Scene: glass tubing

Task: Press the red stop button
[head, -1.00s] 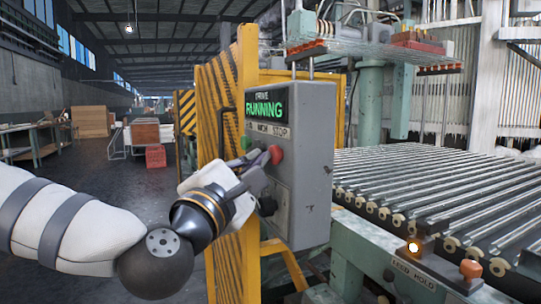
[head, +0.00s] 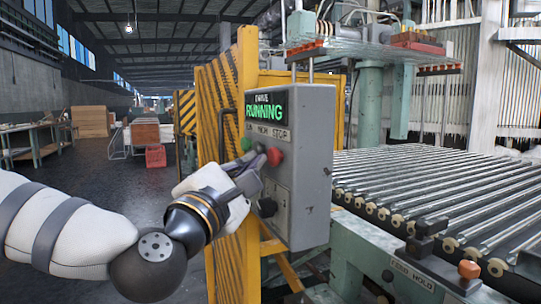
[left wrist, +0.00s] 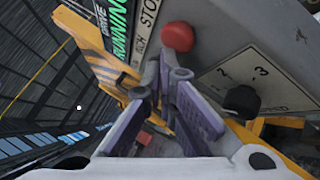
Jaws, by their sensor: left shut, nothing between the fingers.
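The red stop button (head: 275,156) sits on the front of a grey control box (head: 312,180), under the word STOP. It also shows in the left wrist view (left wrist: 177,37), just beyond the fingertips. My left gripper (head: 257,153) is shut and empty, just left of the button. In the left wrist view its purple-padded fingers (left wrist: 172,78) point toward the button, with a small gap seeming to lie between. The green display (head: 265,108) reads RUNNING. My right gripper is not in view.
A green button (head: 246,143) and a black knob (head: 267,207) are on the same box. A yellow striped post (head: 250,75) stands beside it. A roller conveyor (head: 430,190) lies to the right, with an orange-brown knob (head: 469,269) near the front.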

